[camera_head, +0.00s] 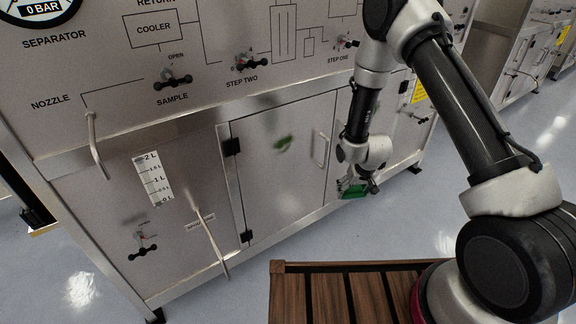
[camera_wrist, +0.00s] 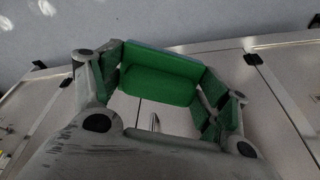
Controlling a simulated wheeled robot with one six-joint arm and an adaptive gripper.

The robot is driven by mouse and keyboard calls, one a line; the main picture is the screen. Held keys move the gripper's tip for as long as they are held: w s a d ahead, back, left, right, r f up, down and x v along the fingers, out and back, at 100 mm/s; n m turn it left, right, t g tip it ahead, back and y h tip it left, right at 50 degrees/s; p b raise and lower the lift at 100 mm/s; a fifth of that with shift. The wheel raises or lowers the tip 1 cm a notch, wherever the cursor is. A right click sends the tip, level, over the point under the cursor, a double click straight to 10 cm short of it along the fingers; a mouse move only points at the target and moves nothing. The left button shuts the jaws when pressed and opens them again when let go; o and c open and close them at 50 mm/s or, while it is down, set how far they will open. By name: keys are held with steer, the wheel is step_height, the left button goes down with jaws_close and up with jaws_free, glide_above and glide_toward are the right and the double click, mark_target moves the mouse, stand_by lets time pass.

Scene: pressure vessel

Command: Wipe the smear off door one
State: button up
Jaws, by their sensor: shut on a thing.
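A metal cabinet door (camera_head: 270,180) with hinges on its left and a handle (camera_head: 321,149) on its right carries a small green smear (camera_head: 283,144) in its upper middle. I cannot read a number on this door. My gripper (camera_head: 356,187) is low in front of the cabinet, right of and below the smear. It is shut on a green sponge (camera_wrist: 160,80), which the wrist view shows held between the two fingers. The smear cannot be made out in the wrist view. I cannot tell whether the sponge touches the cabinet.
Valve handles (camera_head: 172,79) and a nozzle pipe (camera_head: 95,145) stick out of the cabinet front. A slatted wooden surface (camera_head: 330,297) is below. The grey floor between it and the cabinet is clear.

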mark_target(297, 139)
steer(key=shift+w+a+r+n+t+y, duration=0.7)
steer(key=shift+w+a+r+t+y, duration=1)
steer(key=shift+a, duration=2.7)
steer(key=shift+w+a+r+n+t+y, duration=0.8)
steer(key=shift+w+a+t+y, duration=1.05)
steer(key=shift+a, duration=2.55)
steer(key=shift+w+a+r+n+t+y, duration=0.6)
steer(key=shift+w+a+r+t+y, duration=0.6)
steer(key=shift+a+t, duration=2.2)
steer(key=shift+w+a+r+g, duration=0.1)
steer(key=shift+w+a+g, duration=0.25)
steer(key=shift+a+g, duration=0.35)
steer(key=shift+w+a+g, duration=0.35)
steer(key=shift+a, duration=0.5)
steer(key=shift+w+d, duration=0.5)
steer(key=shift+d, duration=0.35)
steer(key=shift+w+d, duration=0.5)
steer(key=shift+d, duration=0.35)
steer(key=shift+w+d, duration=0.8)
steer(key=shift+d, duration=0.3)
steer(key=shift+w+d, duration=0.8)
steer(key=shift+d, duration=0.25)
steer(key=shift+w+d, duration=0.8)
steer(key=shift+d, duration=0.3)
